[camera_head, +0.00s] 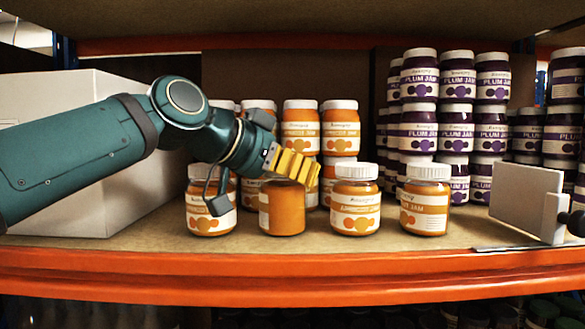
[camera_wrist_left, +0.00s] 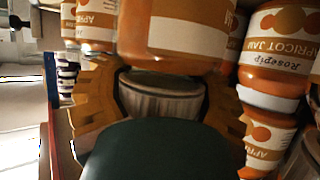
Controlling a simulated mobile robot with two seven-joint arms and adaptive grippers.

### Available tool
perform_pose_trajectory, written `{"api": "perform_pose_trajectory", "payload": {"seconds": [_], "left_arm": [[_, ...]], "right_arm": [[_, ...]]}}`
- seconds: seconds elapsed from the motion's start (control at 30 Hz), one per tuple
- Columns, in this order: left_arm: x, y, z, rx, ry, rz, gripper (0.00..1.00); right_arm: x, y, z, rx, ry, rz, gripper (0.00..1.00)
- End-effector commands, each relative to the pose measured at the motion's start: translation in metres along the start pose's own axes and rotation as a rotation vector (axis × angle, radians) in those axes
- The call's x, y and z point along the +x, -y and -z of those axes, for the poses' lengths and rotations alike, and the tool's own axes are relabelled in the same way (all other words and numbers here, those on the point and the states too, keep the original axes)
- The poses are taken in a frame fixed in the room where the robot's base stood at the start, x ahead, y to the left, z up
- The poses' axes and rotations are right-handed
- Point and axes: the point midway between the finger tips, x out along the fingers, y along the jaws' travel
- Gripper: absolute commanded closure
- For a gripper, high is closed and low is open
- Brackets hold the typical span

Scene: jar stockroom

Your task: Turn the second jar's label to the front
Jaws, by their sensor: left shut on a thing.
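The second jar (camera_head: 282,208) stands upright in the front row of apricot jam jars. Its front shows mostly plain orange, with a sliver of label at its left edge. My left gripper (camera_head: 291,168), with yellow fingers, comes down over its top and hides the lid in the head view. In the left wrist view the fingers are on either side of the grey lid (camera_wrist_left: 165,92), shut on it. The jar's body (camera_wrist_left: 180,45) shows beyond the lid with part of a white and orange label. My right gripper is not in view.
The first jar (camera_head: 209,213), third jar (camera_head: 355,205) and fourth jar (camera_head: 424,207) stand beside it, labels visible. Stacked apricot jars (camera_head: 300,130) are behind, plum jars (camera_head: 457,130) at right. A white box (camera_head: 95,190) is at left, a pale upright panel (camera_head: 525,200) at right.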

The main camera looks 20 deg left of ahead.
Motion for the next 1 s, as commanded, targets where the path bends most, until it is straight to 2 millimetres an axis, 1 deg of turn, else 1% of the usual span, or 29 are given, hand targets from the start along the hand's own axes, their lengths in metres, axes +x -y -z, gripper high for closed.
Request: {"api": "perform_pose_trajectory", "payload": {"seconds": [0.03,0.27,0.77,1.0], "left_arm": [[-0.003,-0.001,0.004,-0.011,-0.005,0.034,0.82],[-0.004,0.002,0.005,-0.076,-0.009,0.178,0.82],[-0.004,0.006,0.002,-0.207,-0.003,0.453,0.82],[-0.004,0.009,0.001,-0.283,-0.003,0.616,0.82]], "right_arm": [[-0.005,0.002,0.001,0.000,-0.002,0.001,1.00],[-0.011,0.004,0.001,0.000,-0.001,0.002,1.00],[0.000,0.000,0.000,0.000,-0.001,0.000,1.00],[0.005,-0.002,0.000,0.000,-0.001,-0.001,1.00]]}}
